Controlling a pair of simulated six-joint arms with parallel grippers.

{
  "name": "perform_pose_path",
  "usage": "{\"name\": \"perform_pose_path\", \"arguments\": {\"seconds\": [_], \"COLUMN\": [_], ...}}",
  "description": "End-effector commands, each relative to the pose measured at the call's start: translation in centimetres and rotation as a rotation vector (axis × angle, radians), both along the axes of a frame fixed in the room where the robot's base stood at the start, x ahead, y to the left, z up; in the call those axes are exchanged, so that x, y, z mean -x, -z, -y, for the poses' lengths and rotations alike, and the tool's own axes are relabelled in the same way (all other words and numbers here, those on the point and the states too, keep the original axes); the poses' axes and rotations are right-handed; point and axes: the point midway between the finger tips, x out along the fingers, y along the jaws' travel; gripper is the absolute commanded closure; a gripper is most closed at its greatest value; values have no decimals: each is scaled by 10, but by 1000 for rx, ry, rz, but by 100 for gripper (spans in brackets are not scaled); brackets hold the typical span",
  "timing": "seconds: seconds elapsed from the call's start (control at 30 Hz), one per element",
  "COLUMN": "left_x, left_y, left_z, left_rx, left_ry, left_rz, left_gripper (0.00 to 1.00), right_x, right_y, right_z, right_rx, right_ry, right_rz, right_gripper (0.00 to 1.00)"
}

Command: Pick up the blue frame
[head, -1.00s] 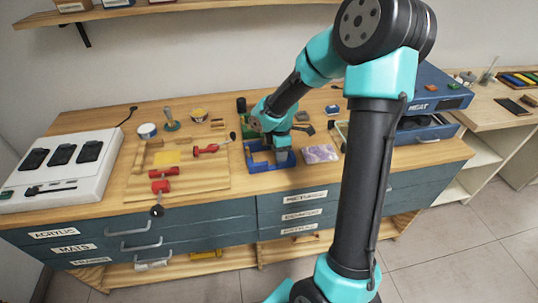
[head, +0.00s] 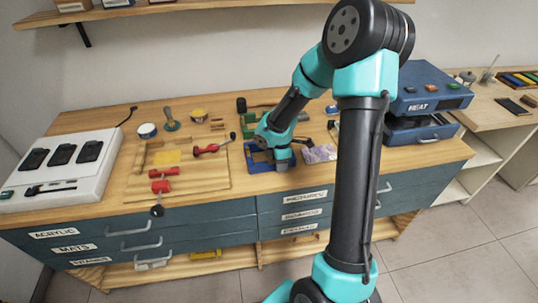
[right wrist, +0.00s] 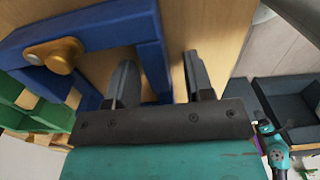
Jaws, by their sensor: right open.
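The blue frame (head: 256,167) lies flat on the wooden bench top, left of a purple patterned card. It also shows in the right wrist view (right wrist: 150,50), with a brass-coloured knob (right wrist: 62,54) at one corner. My right gripper (head: 283,163) points down at the frame's right side and hides part of it. In the right wrist view, the right gripper's fingers (right wrist: 158,72) are apart, with one side bar of the frame running between them. I cannot tell whether either finger touches the bar. My left gripper is not in view.
The purple card (head: 320,153) lies just right of the frame. A wooden board with red clamps (head: 163,181) is to the left, and a white tray with black devices (head: 62,170) at the far left. The blue heat press (head: 428,100) stands to the right.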

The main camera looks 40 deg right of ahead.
Motion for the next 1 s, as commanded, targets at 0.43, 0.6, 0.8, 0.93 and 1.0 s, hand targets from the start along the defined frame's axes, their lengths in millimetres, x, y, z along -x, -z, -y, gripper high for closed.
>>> {"name": "perform_pose_path", "arguments": {"seconds": [0.43,0.6,0.8,0.93,1.0], "left_x": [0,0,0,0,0], "left_y": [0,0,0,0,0], "left_z": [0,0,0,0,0], "left_rx": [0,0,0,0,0], "left_ry": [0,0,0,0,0], "left_rz": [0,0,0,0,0], "left_gripper": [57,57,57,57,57], "right_x": [0,0,0,0,0], "right_y": [0,0,0,-1,-1], "right_z": [0,0,0,0,0], "right_rx": [0,0,0,0,0], "right_ry": [0,0,0,0,0], "right_rz": [0,0,0,0,0], "right_gripper": [68,85,100,100,100]}}
